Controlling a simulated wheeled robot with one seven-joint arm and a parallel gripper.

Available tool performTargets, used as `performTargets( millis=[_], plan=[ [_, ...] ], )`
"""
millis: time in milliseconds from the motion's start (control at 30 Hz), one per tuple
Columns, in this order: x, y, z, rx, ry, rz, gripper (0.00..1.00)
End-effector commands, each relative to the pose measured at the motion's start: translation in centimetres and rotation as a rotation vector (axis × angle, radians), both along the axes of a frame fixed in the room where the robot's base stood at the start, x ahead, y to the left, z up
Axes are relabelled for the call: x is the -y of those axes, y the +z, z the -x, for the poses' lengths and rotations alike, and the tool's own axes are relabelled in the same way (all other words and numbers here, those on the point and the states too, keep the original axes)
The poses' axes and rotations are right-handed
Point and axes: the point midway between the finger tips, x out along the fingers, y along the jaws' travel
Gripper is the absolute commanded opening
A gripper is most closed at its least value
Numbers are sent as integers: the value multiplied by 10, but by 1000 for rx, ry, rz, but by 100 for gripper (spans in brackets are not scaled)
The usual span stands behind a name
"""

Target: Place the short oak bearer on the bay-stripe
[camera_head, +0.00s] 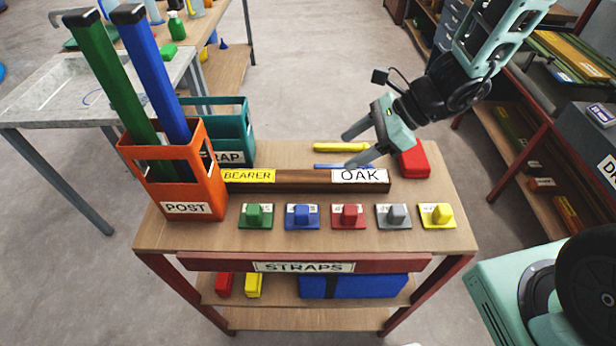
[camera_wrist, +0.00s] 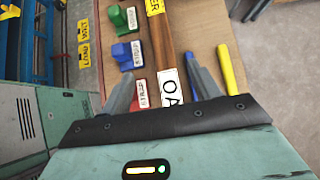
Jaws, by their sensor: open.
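The oak bearer (camera_head: 305,186) is a long brown bar lying flat across the workbench, with a yellow BEARER label and a white OAK label on its right part. Its left end is hidden behind the orange POST crate. My gripper (camera_head: 350,150) is open and empty above the bearer's OAK end. In the wrist view the bearer (camera_wrist: 164,50) runs between the spread fingers (camera_wrist: 162,84), with the OAK label close to the palm. I cannot make out contact between finger and bar. I cannot identify the bay-stripe in either view.
The orange crate (camera_head: 190,195) holds tall green and blue posts; a teal crate (camera_head: 235,122) stands behind it. Several coloured knobbed blocks (camera_head: 348,217) line the front. A yellow stick (camera_head: 340,147), a blue stick (camera_head: 330,166) and a red block (camera_head: 414,161) lie behind the bearer.

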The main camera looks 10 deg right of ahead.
Motion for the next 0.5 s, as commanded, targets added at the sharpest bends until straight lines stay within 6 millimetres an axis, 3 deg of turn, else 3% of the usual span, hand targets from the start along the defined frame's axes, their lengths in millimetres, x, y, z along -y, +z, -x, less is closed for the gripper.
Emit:
performTargets(
  millis=[300,500],
  plan=[
    [-47,-47,-7,-4,5,2,62],
    [-61,-62,-11,0,4,2,62]
  ],
)
